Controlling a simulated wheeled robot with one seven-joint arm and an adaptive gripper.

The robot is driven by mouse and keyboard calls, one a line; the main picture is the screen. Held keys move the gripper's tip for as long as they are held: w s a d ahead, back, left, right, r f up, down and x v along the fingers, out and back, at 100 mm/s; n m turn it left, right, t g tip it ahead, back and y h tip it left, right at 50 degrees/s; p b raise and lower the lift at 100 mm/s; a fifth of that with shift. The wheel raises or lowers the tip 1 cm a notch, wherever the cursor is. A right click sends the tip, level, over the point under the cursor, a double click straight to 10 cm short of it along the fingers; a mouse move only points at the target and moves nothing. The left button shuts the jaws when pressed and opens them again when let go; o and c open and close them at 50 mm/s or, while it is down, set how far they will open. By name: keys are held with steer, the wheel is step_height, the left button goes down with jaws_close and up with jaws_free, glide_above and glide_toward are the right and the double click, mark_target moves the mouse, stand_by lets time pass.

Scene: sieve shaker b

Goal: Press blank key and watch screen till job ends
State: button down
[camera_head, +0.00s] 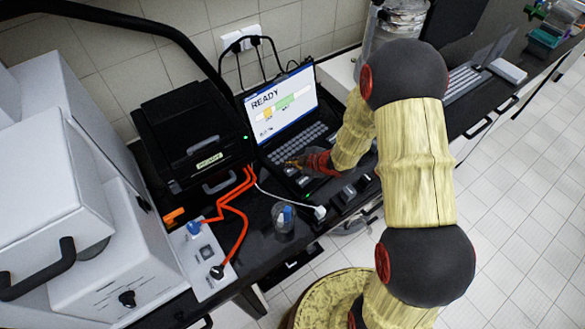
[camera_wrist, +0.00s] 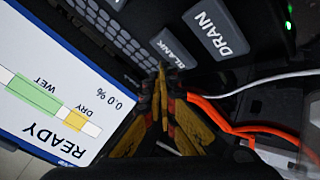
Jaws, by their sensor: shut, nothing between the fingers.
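The laptop-like screen (camera_head: 283,104) is lit in the head view and reads READY. In the wrist view the screen (camera_wrist: 50,100) appears upside down, with READY, a green WET band, a yellow DRY band and 0.0 %. The grey BLANK key (camera_wrist: 170,48) lies just beyond my fingertips in the wrist view, beside the DRAIN key (camera_wrist: 212,31). My gripper (camera_wrist: 162,72) is shut and empty, its fingertips at the near edge of the BLANK key. Whether they touch it I cannot tell. In the head view my gripper (camera_head: 297,163) is over the keyboard's front part.
A black box instrument (camera_head: 195,130) stands left of the screen, with orange tubes (camera_head: 240,200) in front. A small clear cup (camera_head: 284,218) stands near the bench's front edge. A white plug and cable (camera_head: 319,211) lie close by. Large white cabinets (camera_head: 110,230) fill the left.

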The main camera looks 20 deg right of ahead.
mark_target(292, 170)
steer(key=shift+f, duration=0.15)
stand_by(0.4)
steer(key=shift+f+b, duration=0.3)
steer(key=shift+b, duration=0.05)
steer(key=shift+f+b, duration=0.35)
steer(key=shift+f, duration=0.1)
stand_by(0.7)
steer(key=shift+r, duration=0.1)
steer(key=shift+r+p, duration=0.75)
steer(key=shift+r, duration=0.05)
steer(key=shift+r, duration=0.1)
step_height(292, 170, up, 5)
steer(key=p, duration=0.4)
stand_by(1.0)
